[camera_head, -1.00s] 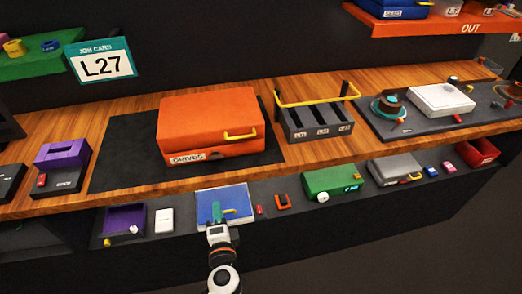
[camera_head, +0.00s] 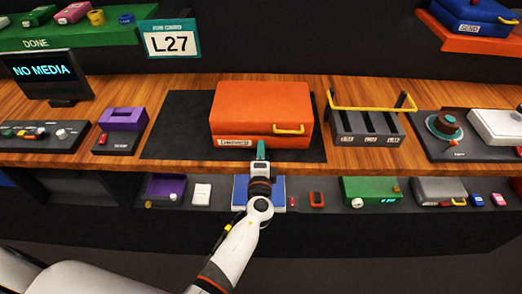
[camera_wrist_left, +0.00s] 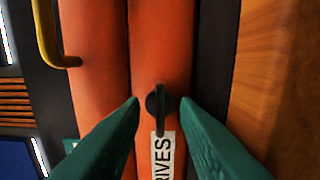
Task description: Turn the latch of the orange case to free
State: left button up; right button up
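The orange case (camera_head: 260,105) lies closed on a black mat (camera_head: 180,125) on the wooden bench, with a yellow handle (camera_head: 290,129) and a DRIVES label (camera_head: 236,142) on its front. Contact cannot be told. My right gripper is out of view.
A grey slotted rack (camera_head: 366,125) with a yellow bar stands right of the case. A purple holder (camera_head: 122,118) stands to the left. A lower shelf below holds a blue case (camera_head: 240,195), a green box (camera_head: 370,190) and a grey case (camera_head: 438,190).

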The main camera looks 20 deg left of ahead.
pick_arm(q)
jog(key=shift+w, duration=0.15)
jog(key=shift+c, duration=0.3)
grip_shut()
